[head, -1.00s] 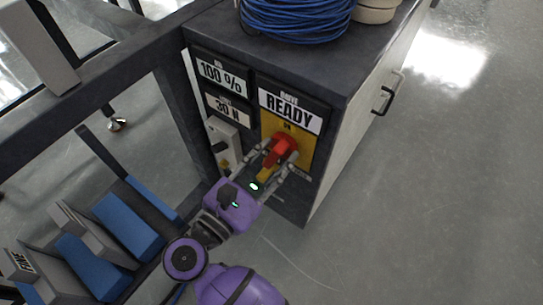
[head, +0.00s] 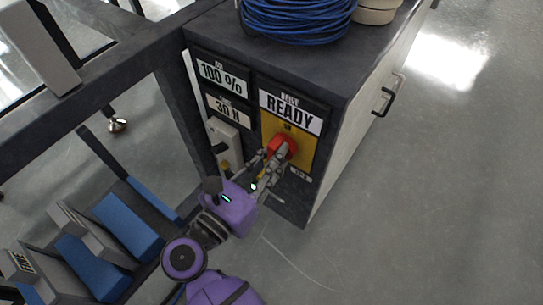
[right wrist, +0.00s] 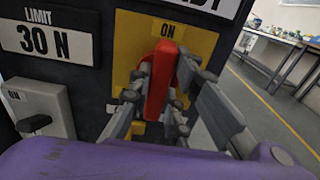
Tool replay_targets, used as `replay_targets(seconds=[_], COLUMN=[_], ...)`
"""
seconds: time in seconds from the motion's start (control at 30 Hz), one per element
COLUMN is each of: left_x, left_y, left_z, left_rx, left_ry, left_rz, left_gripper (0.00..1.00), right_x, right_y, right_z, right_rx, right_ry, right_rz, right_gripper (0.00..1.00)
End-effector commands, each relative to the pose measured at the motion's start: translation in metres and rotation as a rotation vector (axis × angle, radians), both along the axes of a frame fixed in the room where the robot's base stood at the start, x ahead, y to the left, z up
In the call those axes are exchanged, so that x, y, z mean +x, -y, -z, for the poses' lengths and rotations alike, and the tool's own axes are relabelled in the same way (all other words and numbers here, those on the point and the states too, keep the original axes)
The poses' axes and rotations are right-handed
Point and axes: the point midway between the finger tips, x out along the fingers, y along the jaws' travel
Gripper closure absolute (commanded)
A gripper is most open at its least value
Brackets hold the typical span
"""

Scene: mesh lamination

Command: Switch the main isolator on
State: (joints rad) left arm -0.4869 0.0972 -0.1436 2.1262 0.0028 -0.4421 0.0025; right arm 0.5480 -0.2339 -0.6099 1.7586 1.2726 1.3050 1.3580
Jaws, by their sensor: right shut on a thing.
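The main isolator's red handle (head: 285,146) sits on a yellow plate (head: 303,151) on the dark end face of the cabinet. In the right wrist view the red handle (right wrist: 160,85) stands upright, its top end just below the "ON" mark (right wrist: 168,31). My right gripper (head: 278,158) is shut on the handle, one finger on each side of it, as the right wrist view (right wrist: 161,82) also shows. The fingers hide part of the handle and the lower plate. A display above the plate reads "READY" (head: 290,111). My left gripper is not in view.
Displays reading "100 %" (head: 221,78) and "30 N" (head: 229,110) are left of the isolator. A grey box (head: 225,136) with a small knob is below them. Blue cable (head: 297,18) lies coiled on the cabinet top. The floor to the right is clear.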

Motion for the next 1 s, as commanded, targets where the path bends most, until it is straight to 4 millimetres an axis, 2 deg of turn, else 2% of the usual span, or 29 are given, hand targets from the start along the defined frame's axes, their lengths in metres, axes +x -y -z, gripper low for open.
replay_targets(seconds=[0.27, 0.3, 0.43, 0.77, 0.87, 1.0], left_x=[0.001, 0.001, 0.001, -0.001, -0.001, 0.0], left_y=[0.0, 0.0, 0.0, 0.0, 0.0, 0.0], left_z=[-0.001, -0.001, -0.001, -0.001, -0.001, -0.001], left_rx=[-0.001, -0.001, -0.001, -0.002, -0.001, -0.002], left_ry=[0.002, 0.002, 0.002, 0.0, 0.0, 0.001], left_rz=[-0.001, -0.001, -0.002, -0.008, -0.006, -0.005], left_gripper=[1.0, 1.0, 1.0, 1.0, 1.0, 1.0], right_x=[0.0, 0.0, 0.0, -0.001, -0.007, -0.027], right_y=[0.0, 0.0, 0.0, -0.001, -0.006, -0.02], right_z=[0.001, 0.001, 0.0, 0.0, 0.001, 0.002], right_rx=[-0.015, -0.015, -0.014, -0.012, -0.012, -0.01], right_ry=[-0.011, -0.011, -0.01, -0.01, -0.01, -0.013], right_rz=[0.001, 0.001, 0.0, 0.0, -0.001, -0.001], right_gripper=[1.0, 0.82, 0.65, 0.64, 0.64, 0.64])
